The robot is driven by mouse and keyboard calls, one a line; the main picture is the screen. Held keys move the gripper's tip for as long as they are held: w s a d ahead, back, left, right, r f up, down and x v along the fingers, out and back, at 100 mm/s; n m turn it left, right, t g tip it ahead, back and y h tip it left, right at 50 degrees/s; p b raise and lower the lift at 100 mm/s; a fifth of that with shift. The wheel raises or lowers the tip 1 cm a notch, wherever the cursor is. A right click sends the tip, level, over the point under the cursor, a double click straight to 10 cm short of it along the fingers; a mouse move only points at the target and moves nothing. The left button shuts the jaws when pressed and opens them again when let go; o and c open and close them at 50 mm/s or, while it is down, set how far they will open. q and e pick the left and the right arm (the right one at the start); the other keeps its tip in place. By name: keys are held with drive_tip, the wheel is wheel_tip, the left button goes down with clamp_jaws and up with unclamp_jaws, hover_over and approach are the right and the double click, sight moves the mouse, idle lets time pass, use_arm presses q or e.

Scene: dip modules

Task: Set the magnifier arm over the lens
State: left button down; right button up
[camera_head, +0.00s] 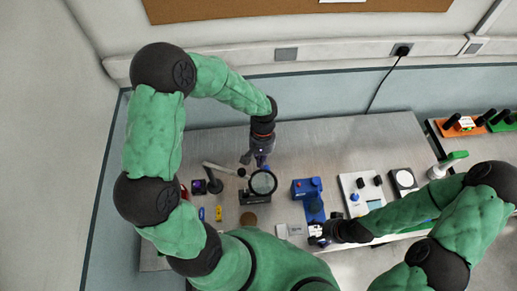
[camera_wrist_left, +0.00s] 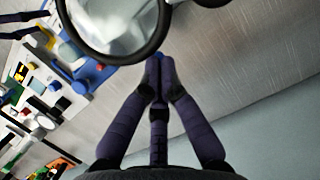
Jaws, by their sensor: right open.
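A round black-rimmed magnifying glass (camera_head: 262,182) stands near the table's middle, by a dark block (camera_head: 250,197). A pale arm (camera_head: 222,168) slants from a dark post (camera_head: 214,184) toward it; whether they join is unclear. My left gripper (camera_head: 262,161) is just behind the glass. Its fingertips (camera_wrist_left: 158,62) meet beside the rim, with nothing clearly held; contact with the rim is unclear. My right gripper (camera_head: 316,233) is open near the front edge, in front of a blue device.
The blue device (camera_head: 309,190) stands right of the glass. Small coloured items lie left of the glass. The table's back strip is clear.

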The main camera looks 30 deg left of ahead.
sight(254, 189)
use_arm(q)
drive_tip(key=s+m, duration=0.1)
drive_tip(key=s, duration=0.1)
drive_tip(key=s+d+m, duration=0.1)
drive_tip(key=s+m, duration=0.1)
drive_tip(key=s, duration=0.1)
drive_tip(key=s+d+m+y, duration=0.1)
drive_tip(key=s, duration=0.1)
drive_tip(key=shift+s+b, duration=0.15)
drive_tip(key=shift+b, duration=0.2)
use_arm(e)
drive_tip(key=shift+f, duration=0.4)
use_arm(q)
drive_tip(key=shift+s+m, duration=0.8)
drive_tip(key=shift+s, duration=0.1)
